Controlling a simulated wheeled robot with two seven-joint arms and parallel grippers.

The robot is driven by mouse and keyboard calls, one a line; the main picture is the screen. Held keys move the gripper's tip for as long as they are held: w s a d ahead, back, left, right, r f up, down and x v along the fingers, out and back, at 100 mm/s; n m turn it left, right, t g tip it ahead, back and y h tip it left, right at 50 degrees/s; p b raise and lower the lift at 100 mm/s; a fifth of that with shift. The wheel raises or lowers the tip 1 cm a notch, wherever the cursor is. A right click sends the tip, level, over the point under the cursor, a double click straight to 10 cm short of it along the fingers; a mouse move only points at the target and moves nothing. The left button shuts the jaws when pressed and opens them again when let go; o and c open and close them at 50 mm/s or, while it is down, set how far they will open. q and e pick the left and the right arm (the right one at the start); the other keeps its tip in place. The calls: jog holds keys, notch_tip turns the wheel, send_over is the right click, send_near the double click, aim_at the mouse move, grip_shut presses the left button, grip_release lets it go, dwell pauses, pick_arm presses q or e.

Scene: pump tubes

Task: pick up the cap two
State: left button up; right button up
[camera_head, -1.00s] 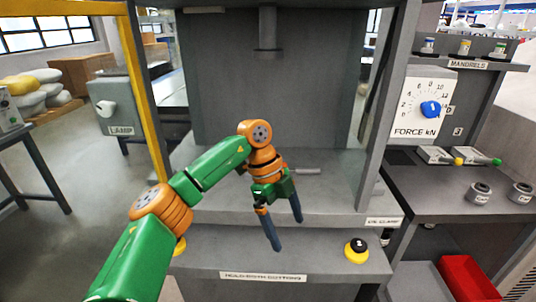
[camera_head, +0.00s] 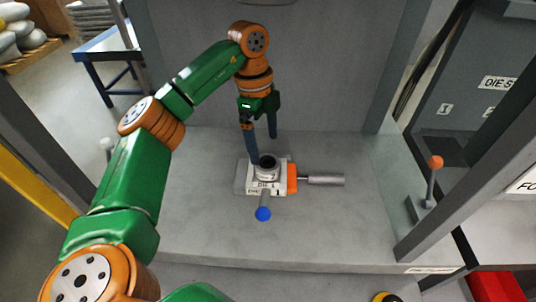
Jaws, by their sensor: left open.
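My left gripper (camera_head: 262,146) reaches down in front of the back wall with its two dark blue fingers apart and pointing down. A short grey round piece with a dark hole (camera_head: 267,168) stands on the die block (camera_head: 279,187). One fingertip is close to the piece's upper left side; I cannot tell if it touches. The other finger is behind it, higher in the view. I see nothing between the fingers. No label for cap two is readable, so I cannot tell whether this piece is that cap. My right gripper is not in view.
The die block has an orange part (camera_head: 292,178) with a grey cylinder (camera_head: 325,180) to the right and a blue-ended lever (camera_head: 263,213) in front. An orange-knobbed lever (camera_head: 435,163) stands at right, by a frame post (camera_head: 453,204). The grey bed (camera_head: 345,225) around is clear.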

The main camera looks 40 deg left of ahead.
aim_at(266, 160)
pick_arm(q)
jog(key=f, duration=0.3)
jog(key=d+f+p, duration=0.1)
jog(key=f, duration=0.1)
jog(key=shift+s+f, duration=0.1)
jog(key=shift+s, duration=0.25)
jog(key=shift+w+f, duration=0.2)
jog(key=shift+f, duration=0.1)
jog(key=shift+s+r, duration=0.15)
jog(key=c, duration=0.9)
grip_shut()
